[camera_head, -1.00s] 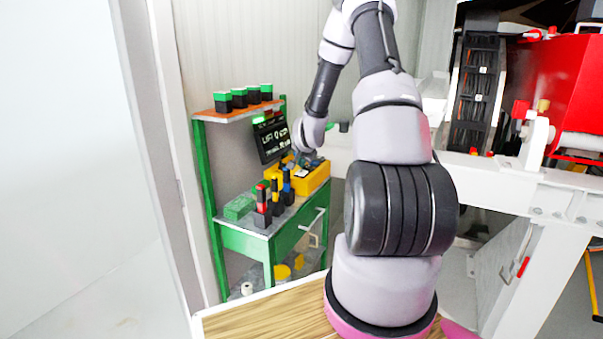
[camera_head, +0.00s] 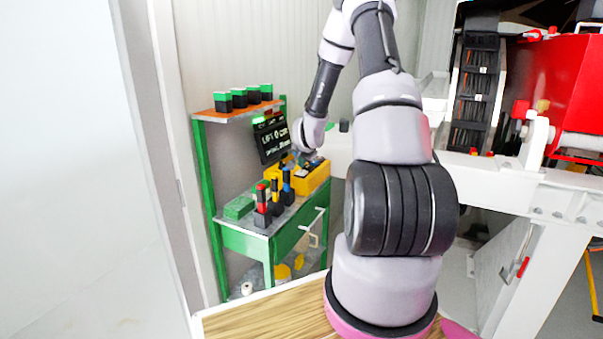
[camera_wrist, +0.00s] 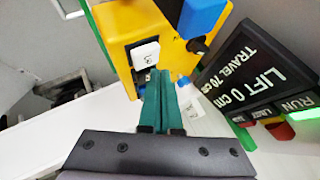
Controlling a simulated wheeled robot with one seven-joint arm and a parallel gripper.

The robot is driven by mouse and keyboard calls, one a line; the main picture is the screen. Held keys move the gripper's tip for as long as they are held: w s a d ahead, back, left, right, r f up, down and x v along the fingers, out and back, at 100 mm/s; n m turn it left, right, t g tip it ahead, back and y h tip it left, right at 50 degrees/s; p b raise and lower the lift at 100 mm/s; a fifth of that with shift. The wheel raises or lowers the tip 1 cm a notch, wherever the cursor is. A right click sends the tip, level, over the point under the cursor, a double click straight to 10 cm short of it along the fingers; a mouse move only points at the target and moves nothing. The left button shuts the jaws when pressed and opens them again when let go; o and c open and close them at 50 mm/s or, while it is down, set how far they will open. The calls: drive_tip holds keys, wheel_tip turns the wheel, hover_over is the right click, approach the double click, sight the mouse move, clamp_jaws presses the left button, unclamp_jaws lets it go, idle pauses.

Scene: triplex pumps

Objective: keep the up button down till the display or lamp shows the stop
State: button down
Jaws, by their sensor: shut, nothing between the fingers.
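A yellow control box (camera_wrist: 122,28) shows in the wrist view, with a white button (camera_wrist: 145,53) and a blue knob (camera_wrist: 201,17) on it. A second, darker button with a white mark (camera_wrist: 144,78) sits just below the white one, partly covered by my fingers. My gripper (camera_wrist: 163,74) is shut and empty, its teal fingertips close to these buttons; contact cannot be told. The dark display (camera_wrist: 255,75) reads LIFT 0 cm, TRAVEL 70 cm. Its RUN lamp (camera_wrist: 299,116) is lit green; a red lamp (camera_wrist: 280,130) beside it looks unlit.
In the head view the yellow box (camera_head: 318,181) stands on a green bench (camera_head: 250,242), with the display (camera_head: 272,138) behind it. Several black and coloured handheld items stand at the bench's front. A red machine (camera_head: 565,90) is at the right.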

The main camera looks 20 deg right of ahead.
drive_tip(key=shift+f, duration=0.1)
drive_tip(key=shift+f, duration=0.3)
drive_tip(key=shift+f, duration=0.55)
idle(1.7)
drive_tip(key=shift+r, duration=0.15)
idle(5.0)
drive_tip(key=shift+r, duration=0.8)
